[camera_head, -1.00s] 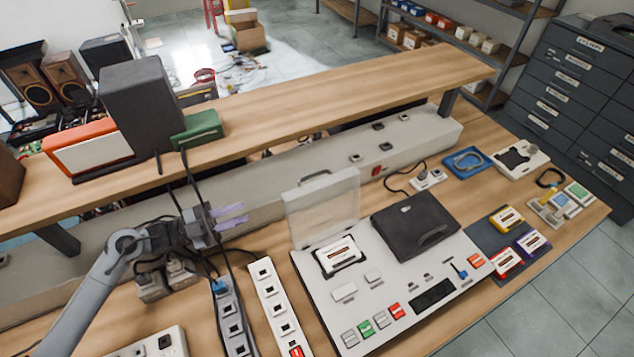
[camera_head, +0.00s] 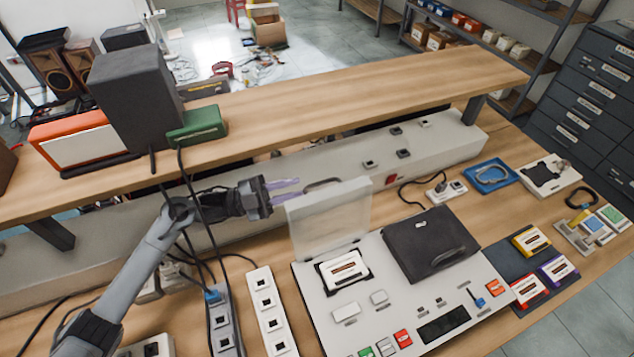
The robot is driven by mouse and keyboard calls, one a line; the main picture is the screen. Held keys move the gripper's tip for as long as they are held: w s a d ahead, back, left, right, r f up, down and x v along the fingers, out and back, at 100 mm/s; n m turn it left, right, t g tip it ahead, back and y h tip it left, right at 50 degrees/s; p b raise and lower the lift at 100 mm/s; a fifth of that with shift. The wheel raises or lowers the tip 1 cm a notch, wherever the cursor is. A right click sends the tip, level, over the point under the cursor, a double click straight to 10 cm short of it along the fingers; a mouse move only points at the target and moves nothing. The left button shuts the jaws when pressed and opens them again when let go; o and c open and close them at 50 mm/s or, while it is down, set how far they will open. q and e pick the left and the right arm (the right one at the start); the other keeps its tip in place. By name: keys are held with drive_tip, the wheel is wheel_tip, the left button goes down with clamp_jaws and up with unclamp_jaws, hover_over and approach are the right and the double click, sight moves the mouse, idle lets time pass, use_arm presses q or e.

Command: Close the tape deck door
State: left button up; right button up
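The tape deck (camera_head: 385,290) lies flat on the workbench, a wide pale unit with buttons along its front. Its left door (camera_head: 328,225), a pale translucent panel with a grey handle on its top edge, stands upright and open behind the bay. A white cassette (camera_head: 343,269) sits in the open bay. A dark lid (camera_head: 428,240) lies shut over the right side. My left gripper (camera_head: 286,190) has purple fingers with a small gap between them, and is just left of the door's top edge, seemingly behind it. It holds nothing visible. My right gripper is not in view.
A wooden shelf (camera_head: 350,95) runs above the bench with a dark speaker (camera_head: 135,95) and green box (camera_head: 197,125). Power strips (camera_head: 268,305) and cables lie left of the deck. Several cassettes (camera_head: 558,270) lie on a dark mat at right.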

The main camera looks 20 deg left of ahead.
sight(317, 184)
use_arm(q)
drive_tip(key=x, duration=0.6)
drive_tip(key=shift+w+d+f, duration=0.15)
drive_tip(key=shift+d, duration=0.1)
clamp_jaws()
